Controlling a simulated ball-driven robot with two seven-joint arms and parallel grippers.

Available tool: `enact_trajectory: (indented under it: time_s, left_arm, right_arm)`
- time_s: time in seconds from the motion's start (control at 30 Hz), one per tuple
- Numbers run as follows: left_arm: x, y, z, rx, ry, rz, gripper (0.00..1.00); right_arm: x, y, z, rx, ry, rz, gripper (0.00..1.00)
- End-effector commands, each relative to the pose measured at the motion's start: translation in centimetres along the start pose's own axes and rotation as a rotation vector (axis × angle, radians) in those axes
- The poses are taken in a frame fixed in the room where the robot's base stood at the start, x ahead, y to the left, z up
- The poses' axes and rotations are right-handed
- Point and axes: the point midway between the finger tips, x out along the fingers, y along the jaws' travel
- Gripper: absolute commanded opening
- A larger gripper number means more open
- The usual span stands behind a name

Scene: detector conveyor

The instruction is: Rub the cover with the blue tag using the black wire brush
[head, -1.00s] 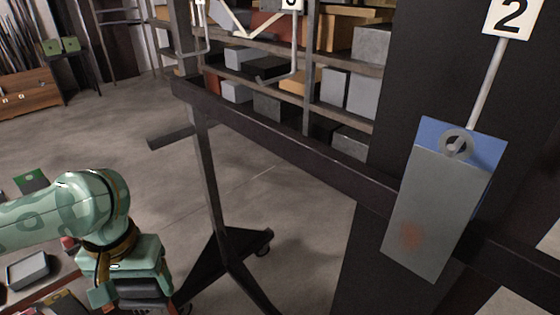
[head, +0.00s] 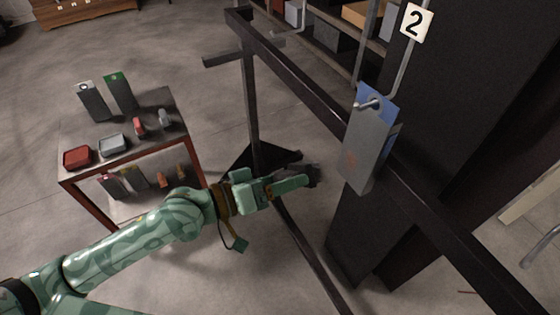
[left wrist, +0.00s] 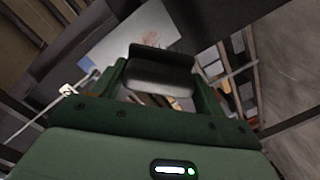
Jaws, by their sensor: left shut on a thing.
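The cover (head: 366,150) is a flat grey panel with a blue tag (head: 378,100) behind its top. It hangs from a hook under the number 2 sign and has a rusty orange patch low on its face. My left gripper (head: 300,181) is just left of the cover's lower part, with a gap between them. It is shut on a dark block, which looks like the black wire brush (head: 314,174). In the left wrist view the brush (left wrist: 160,75) sits between the fingers, in front of the pale cover (left wrist: 118,42) and its reddish patch. My right gripper is not in view.
A small table (head: 84,173) at left holds trays, two panels and small items. Shelves with boxes are at the back. Floor is open at left.

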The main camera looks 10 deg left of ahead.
Motion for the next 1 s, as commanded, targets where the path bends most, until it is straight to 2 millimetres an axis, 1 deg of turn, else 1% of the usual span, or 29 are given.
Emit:
enact_trajectory:
  time_s: [0.03, 0.17, 0.3, 0.5, 0.6, 0.8, 1.0]
  left_arm:
    - [-0.2, 0.2, -0.5, -0.005, 0.031, 0.0, 0.54]
    - [0.1, 0.1, -0.8, -0.004, 0.065, 0.0, 0.54]
    - [1.6, 0.0, -0.8, -0.003, 0.065, 0.0, 0.54]
    - [3.9, 0.0, -0.9, -0.004, 0.064, 0.001, 0.54]
    - [4.7, 0.0, -0.9, -0.003, 0.062, 0.0, 0.54]
    - [5.5, 0.1, -1.0, -0.004, 0.061, 0.0, 0.54]
    - [5.5, 0.1, -1.0, -0.003, 0.06, 0.0, 0.54]
  right_arm:
    - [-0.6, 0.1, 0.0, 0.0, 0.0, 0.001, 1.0]
    - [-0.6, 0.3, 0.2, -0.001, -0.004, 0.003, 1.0]
    - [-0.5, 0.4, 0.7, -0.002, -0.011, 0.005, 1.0]
    - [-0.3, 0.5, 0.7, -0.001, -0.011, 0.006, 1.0]
    - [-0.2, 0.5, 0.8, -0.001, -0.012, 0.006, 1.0]
    - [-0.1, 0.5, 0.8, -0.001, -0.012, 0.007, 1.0]
    - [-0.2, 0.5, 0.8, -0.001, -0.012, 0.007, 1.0]
